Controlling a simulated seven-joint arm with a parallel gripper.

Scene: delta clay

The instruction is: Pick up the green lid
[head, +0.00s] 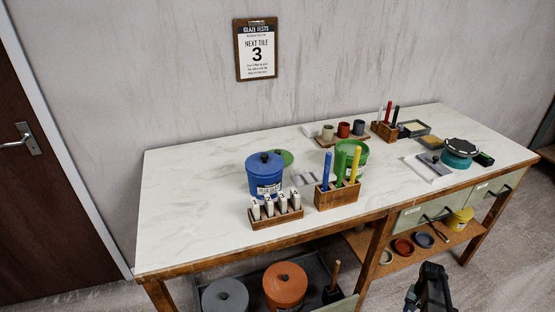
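The green lid (287,157) lies on the white tabletop, just behind and to the right of a blue lidded jar (265,176). The blue jar hides part of the lid. A green jar (359,153) stands to the right of the lid and looks uncovered. My gripper (430,289) is at the bottom right of the head view, in front of the table and well apart from the lid. Its fingers are dark and small here, so I cannot tell if they are open or shut.
A wooden tool block (338,197) and a rack of numbered tiles (276,217) stand at the front edge. Small cups (343,130) are at the back; a teal pot (457,161) is at the right. The left tabletop (195,200) is clear.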

